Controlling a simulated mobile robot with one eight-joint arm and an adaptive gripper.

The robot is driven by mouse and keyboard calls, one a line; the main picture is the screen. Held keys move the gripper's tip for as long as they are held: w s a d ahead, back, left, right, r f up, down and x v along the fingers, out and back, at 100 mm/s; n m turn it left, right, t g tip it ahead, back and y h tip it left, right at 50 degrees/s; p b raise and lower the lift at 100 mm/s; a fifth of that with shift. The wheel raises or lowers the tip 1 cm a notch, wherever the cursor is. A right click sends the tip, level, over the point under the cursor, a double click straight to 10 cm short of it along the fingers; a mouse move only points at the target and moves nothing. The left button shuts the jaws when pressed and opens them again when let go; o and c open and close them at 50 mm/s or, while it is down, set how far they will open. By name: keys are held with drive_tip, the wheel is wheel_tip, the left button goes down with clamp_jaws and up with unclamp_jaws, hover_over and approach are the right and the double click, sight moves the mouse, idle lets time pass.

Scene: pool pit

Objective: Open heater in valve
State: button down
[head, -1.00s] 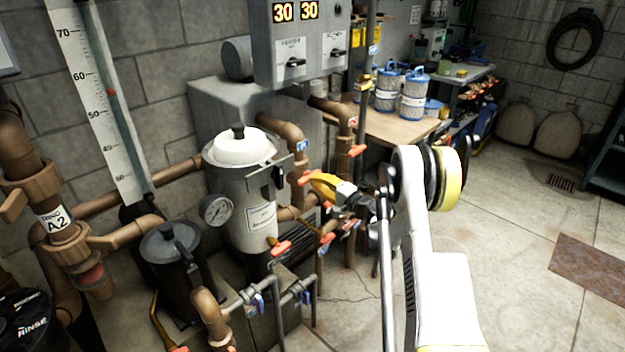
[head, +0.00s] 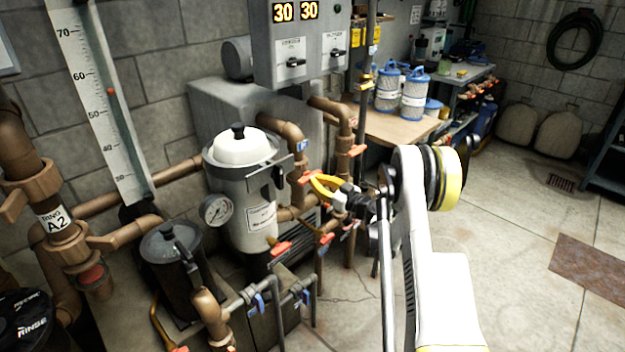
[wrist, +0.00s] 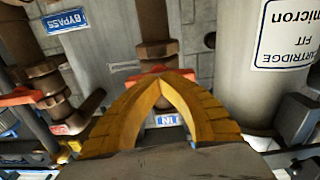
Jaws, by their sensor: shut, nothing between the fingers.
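An orange-red valve handle (wrist: 150,76) sits on a brown pipe in the wrist view, just beyond my fingertips. A small blue-edged label reading "IN" (wrist: 167,120) shows between my fingers. My gripper (wrist: 158,82) has yellow curved fingers that meet at the tips, with an arched gap behind them and nothing held. In the head view my gripper (head: 314,182) is beside the brown pipes, right of the grey canister. An orange handle (head: 304,178) is close to its tips there; I cannot tell whether they touch.
The white-lidded canister (head: 240,195) stands left of my gripper. A "BYPASS" label (wrist: 65,20) and another orange handle (wrist: 30,95) show at the wrist view's left. More orange handles (head: 281,248) are below. Open floor (head: 510,240) lies to the right.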

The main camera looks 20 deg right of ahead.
drive_tip(key=n, duration=1)
drive_tip(key=shift+n, duration=0.4)
drive_tip(key=c, duration=1.3)
unclamp_jaws()
drive_tip(key=shift+c, duration=0.2)
drive_tip(key=v, duration=0.7)
